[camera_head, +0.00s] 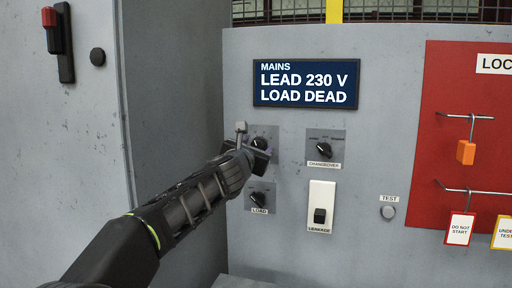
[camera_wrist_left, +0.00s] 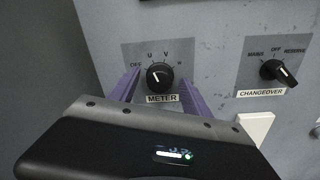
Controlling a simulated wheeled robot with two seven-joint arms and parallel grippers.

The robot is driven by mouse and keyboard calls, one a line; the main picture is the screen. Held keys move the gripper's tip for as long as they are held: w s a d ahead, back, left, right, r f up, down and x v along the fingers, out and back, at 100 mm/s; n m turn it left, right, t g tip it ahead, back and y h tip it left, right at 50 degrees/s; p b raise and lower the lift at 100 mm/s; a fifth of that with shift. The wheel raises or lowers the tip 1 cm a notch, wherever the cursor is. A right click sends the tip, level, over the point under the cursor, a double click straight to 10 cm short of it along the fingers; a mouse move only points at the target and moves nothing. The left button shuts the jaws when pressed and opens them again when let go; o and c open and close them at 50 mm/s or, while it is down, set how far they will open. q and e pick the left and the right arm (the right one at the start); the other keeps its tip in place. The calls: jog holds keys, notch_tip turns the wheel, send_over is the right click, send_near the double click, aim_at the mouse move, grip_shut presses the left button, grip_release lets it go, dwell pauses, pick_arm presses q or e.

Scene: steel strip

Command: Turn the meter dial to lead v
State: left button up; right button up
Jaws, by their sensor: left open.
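The meter dial (camera_wrist_left: 159,76) is a round black knob on a grey plate labelled METER, marked OFF, U, V and a partly blurred last position. Its white pointer line tilts up and left, seemingly toward U. In the head view the dial (camera_head: 259,143) is partly covered by my left gripper (camera_head: 248,146). In the left wrist view my left gripper (camera_wrist_left: 160,78) is open, its purple fingers on either side of the dial with gaps to the knob. Whether the fingertips touch the plate cannot be told. My right gripper is not in view.
A display (camera_head: 306,83) reads MAINS, LEAD 230 V, LOAD DEAD. The changeover knob (camera_head: 324,149) sits right of the meter, the load knob (camera_head: 258,199) below it. A white switch plate (camera_head: 321,190), test button (camera_head: 388,212) and red lockout board (camera_head: 450,130) are further right.

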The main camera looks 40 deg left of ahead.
pick_arm(q)
jog(key=shift+c, duration=0.3)
grip_shut()
dwell(0.3)
jog(key=shift+m, duration=0.4)
jog(key=m, duration=0.3)
jog(key=shift+d, duration=0.1)
jog(key=shift+m+t+p, duration=0.3)
jog(key=shift+m, duration=1.8)
jog(key=shift+o, duration=0.3)
grip_release()
